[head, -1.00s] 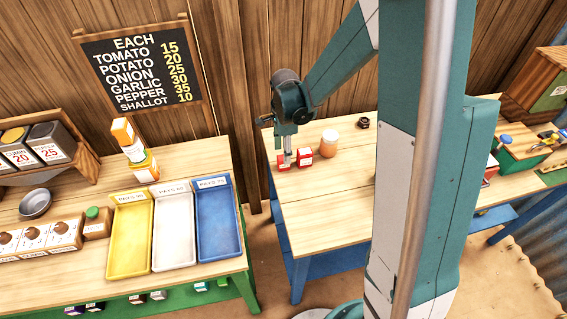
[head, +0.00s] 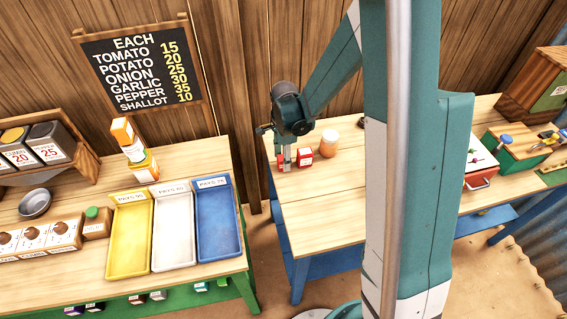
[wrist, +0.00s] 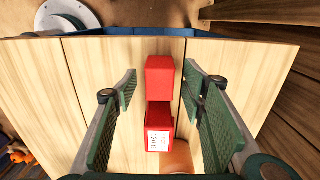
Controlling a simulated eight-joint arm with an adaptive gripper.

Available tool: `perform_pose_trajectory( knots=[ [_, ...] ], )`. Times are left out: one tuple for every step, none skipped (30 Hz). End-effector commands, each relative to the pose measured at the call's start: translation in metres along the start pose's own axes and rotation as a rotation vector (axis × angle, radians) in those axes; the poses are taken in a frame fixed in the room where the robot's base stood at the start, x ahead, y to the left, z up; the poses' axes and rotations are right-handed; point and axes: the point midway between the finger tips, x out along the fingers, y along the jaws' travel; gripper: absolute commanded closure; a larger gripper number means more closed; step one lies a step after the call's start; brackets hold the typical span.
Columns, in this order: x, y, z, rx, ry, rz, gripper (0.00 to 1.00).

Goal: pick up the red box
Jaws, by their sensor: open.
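Two red boxes stand close together on the wooden table. The left red box (head: 281,163) is partly covered by my gripper (head: 287,160) in the head view. The right red box (head: 305,158) has a pale label. In the wrist view, the plain red box (wrist: 160,78) is between the open fingers of my gripper (wrist: 162,88), with a gap on each side. The labelled red box (wrist: 159,134) is lower in that view, also between the fingers, nearer their bases. I cannot tell whether the two boxes touch. My gripper holds nothing.
The table (head: 318,208) is clear in front. Yellow, white and blue trays lie on the left table (head: 60,282).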

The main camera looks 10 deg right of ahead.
Motion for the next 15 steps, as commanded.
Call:
perform_pose_trajectory(
  knots=[
    [0.006,0.0,0.0,0.0,0.0,0.0,0.59],
    [0.009,0.0,0.0,0.0,0.0,0.0,0.59],
    [0.012,0.0,0.0,0.0,0.0,0.0,0.59],
    [0.015,0.0,0.0,0.0,0.0,0.0,0.59],
    [0.017,0.0,0.0,0.0,0.0,0.0,0.59],
    [0.02,0.0,0.0,0.0,0.0,0.0,0.59],
    [0.021,0.0,0.0,0.0,0.0,0.0,0.59],
    [0.023,0.0,0.0,0.0,0.0,0.0,0.59],
    [0.024,0.0,0.0,0.0,0.0,0.0,0.59],
    [0.025,0.0,0.0,0.0,0.0,0.0,0.59],
    [0.025,0.0,0.0,0.0,0.0,0.0,0.59],
    [0.026,0.0,0.0,0.0,0.0,0.0,0.59],
    [0.026,0.0,0.0,0.0,0.0,0.0,0.59],
    [0.026,0.0,0.0,0.0,0.0,0.0,0.59],
    [0.026,0.0,0.0,0.0,0.0,0.0,0.59]
  ],
)
